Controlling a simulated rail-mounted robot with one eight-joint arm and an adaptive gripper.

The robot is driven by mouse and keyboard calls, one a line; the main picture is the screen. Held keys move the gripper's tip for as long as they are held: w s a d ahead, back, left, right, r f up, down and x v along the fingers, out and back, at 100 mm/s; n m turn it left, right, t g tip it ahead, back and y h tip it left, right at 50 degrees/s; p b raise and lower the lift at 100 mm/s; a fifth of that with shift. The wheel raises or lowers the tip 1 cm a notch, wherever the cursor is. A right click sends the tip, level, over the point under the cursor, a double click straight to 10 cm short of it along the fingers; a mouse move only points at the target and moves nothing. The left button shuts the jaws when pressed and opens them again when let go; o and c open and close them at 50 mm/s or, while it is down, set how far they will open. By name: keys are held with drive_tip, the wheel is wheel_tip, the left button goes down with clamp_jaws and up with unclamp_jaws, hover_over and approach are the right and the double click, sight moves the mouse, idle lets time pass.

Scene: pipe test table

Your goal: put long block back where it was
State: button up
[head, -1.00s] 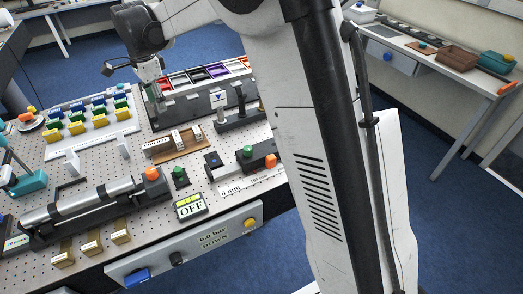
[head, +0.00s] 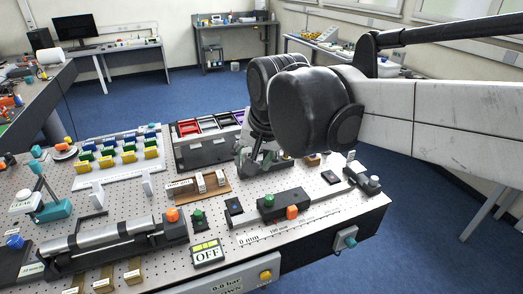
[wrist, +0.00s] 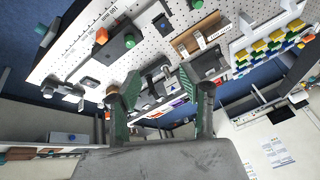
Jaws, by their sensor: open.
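A wooden rack (head: 188,194) with a small label lies mid-table in the head view. Pale upright blocks (head: 201,183) stand in it; the lettering is too small to read, so I cannot tell which is the long block. The rack also shows upside down in the wrist view (wrist: 197,36). My gripper (wrist: 160,92) is open, with green-padded fingers spread apart and nothing clearly held between them. In the head view my arm's dark wrist hides much of the gripper, behind and right of the rack.
A bin with coloured compartments (head: 208,150) stands behind the rack. A slide with green and orange knobs (head: 282,203) is to the right. A clamped cylinder (head: 105,243) lies front left. Rows of coloured blocks (head: 118,156) fill the back left. Blue floor lies open beyond the table.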

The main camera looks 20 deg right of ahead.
drive_tip(key=s+d+f+n+t, duration=0.1)
drive_tip(key=s+f+n, duration=0.1)
drive_tip(key=s, duration=0.3)
drive_tip(key=s+d+f+n+t, duration=0.1)
drive_tip(key=s+d+f+n, duration=0.1)
drive_tip(key=s, duration=0.4)
drive_tip(key=shift+d+f+n, duration=0.25)
drive_tip(key=shift+f+n, duration=0.15)
drive_tip(key=shift+f, duration=0.25)
drive_tip(key=shift+f, duration=0.1)
wheel_tip(320, 180, down, 8)
drive_tip(key=b, duration=0.8)
